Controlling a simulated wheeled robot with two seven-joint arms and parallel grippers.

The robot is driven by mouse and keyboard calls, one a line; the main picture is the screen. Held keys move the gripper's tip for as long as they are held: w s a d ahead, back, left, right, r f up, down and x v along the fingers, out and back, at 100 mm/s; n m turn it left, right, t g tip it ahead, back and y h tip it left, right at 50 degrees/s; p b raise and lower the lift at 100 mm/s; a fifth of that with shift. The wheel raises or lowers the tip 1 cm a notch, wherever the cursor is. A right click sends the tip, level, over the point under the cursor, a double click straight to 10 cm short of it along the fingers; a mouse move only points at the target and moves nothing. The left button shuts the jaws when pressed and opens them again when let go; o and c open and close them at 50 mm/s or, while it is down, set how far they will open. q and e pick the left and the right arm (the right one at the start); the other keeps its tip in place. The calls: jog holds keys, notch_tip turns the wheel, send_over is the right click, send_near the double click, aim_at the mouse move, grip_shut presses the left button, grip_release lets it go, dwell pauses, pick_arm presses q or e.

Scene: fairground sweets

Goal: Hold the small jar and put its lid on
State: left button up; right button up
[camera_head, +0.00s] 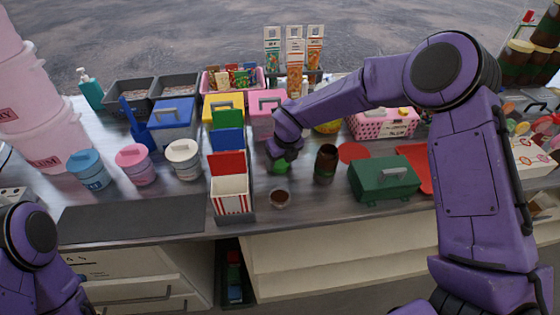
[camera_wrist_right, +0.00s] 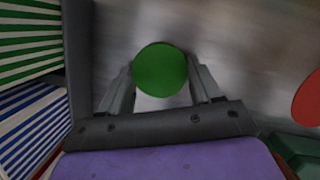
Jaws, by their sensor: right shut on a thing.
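My right gripper (camera_head: 281,158) is shut on a round green lid (camera_wrist_right: 160,70), its fingers on either side of it. In the head view the green lid (camera_head: 281,164) shows just below the fingers, above the counter. Whether anything is under it cannot be told.
A dark brown jar (camera_head: 326,163) stands right of my right gripper, with a red disc (camera_head: 353,152) and green box (camera_head: 384,179) beyond. A striped popcorn box (camera_head: 231,196) stands left of the small jar. A dark mat (camera_head: 130,218) lies bare at front left.

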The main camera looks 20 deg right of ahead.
notch_tip(320, 180, up, 28)
jog(key=b, duration=0.2)
